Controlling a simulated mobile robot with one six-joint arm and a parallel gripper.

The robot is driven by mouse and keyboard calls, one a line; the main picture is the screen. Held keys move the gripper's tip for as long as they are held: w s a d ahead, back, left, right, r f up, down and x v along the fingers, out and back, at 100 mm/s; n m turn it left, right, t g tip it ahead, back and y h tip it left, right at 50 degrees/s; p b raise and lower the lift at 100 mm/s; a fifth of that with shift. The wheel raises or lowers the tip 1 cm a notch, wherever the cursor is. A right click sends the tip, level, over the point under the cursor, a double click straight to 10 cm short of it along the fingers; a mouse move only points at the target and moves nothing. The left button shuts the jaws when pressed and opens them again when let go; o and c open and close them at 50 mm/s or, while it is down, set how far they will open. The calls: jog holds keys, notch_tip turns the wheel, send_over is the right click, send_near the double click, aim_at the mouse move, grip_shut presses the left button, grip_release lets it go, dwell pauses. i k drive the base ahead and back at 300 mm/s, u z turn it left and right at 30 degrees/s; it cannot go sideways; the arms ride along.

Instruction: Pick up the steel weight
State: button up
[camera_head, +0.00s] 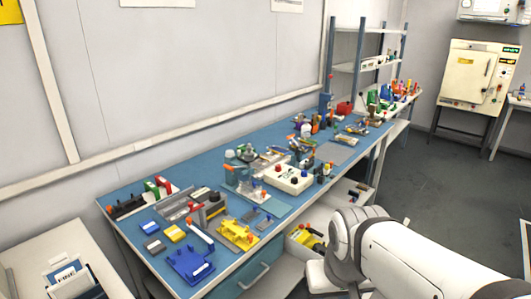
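I cannot single out the steel weight for sure. Several small grey pieces lie on the blue bench top (127,221). Others are flat grey pieces (252,215) right of a grey box with a dark round front (212,206). My arm's white links fill the lower right of the view, in front of the bench. My gripper itself does not show, so its state is hidden.
A blue tray (190,266) and a yellow fixture (238,234) lie near the front edge. A white box with red and black knobs (289,178) stands mid-bench. Tools crowd the far end. A shelf rack (358,68) rises there. Open floor (424,170) lies to the right.

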aim_at(249, 155)
jog(key=u, duration=0.05)
jog(key=i, duration=1)
jog(key=z, duration=0.05)
